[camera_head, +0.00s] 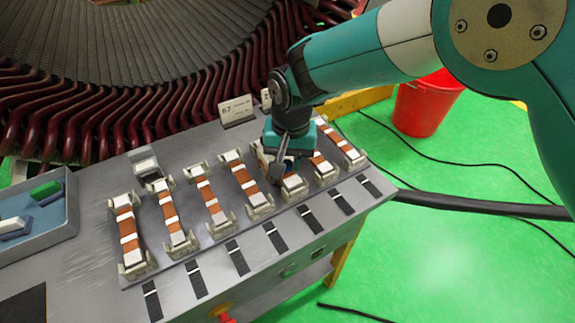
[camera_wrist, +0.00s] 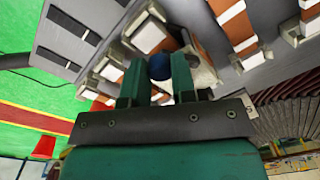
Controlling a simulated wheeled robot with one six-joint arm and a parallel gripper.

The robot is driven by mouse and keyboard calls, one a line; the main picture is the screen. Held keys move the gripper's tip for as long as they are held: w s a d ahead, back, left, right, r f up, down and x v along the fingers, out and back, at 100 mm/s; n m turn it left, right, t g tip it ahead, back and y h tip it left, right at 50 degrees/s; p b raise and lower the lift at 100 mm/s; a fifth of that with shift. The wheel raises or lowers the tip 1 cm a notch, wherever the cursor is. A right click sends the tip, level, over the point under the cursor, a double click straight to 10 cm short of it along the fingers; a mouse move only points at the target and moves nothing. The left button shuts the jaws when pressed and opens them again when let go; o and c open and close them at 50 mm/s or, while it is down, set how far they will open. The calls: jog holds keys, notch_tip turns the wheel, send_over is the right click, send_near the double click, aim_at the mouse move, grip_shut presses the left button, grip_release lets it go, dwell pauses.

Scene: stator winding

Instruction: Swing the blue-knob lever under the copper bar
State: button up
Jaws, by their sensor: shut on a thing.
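My gripper (camera_head: 280,168) points down over the row of copper bars, toward its right part. In the wrist view its two green fingers (camera_wrist: 157,78) are closed about a round blue knob (camera_wrist: 160,65), which sits between the fingertips. The lever under the knob is mostly hidden by the fingers. A copper bar (camera_wrist: 136,21) with white bands lies just beyond the knob in the wrist view. In the head view the gripper covers the knob and part of the bar beneath it, so I cannot tell how the lever stands relative to the bar.
Several more copper bars (camera_head: 209,199) sit in pale holders on the grey bench, with black strips (camera_head: 237,258) in front. A blue tray (camera_head: 62,222) is at left. The large stator (camera_head: 110,110) stands behind. A red bucket (camera_head: 428,104) is on the green floor at right.

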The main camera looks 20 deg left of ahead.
jog(key=n, duration=0.1)
jog(key=w+n, duration=0.1)
jog(key=n, duration=0.1)
jog(key=n+b, duration=0.1)
jog(key=shift+w+n, duration=0.3)
jog(key=shift+w, duration=0.05)
jog(key=shift+w+a+n+b, duration=0.15)
jog(key=shift+w+n, duration=0.15)
jog(key=shift+n, duration=0.65)
jog(key=shift+w+a+n+b, duration=0.15)
jog(key=shift+w+n, duration=0.15)
jog(key=shift+n, duration=0.65)
jog(key=o, duration=0.9)
jog(key=shift+o, duration=0.2)
jog(key=shift+r, duration=0.1)
notch_tip(320, 180, up, 17)
jog(key=b, duration=0.1)
jog(key=shift+w+d+r+b, duration=0.15)
jog(key=shift+w+d+b, duration=0.1)
jog(key=shift+w+b, duration=0.15)
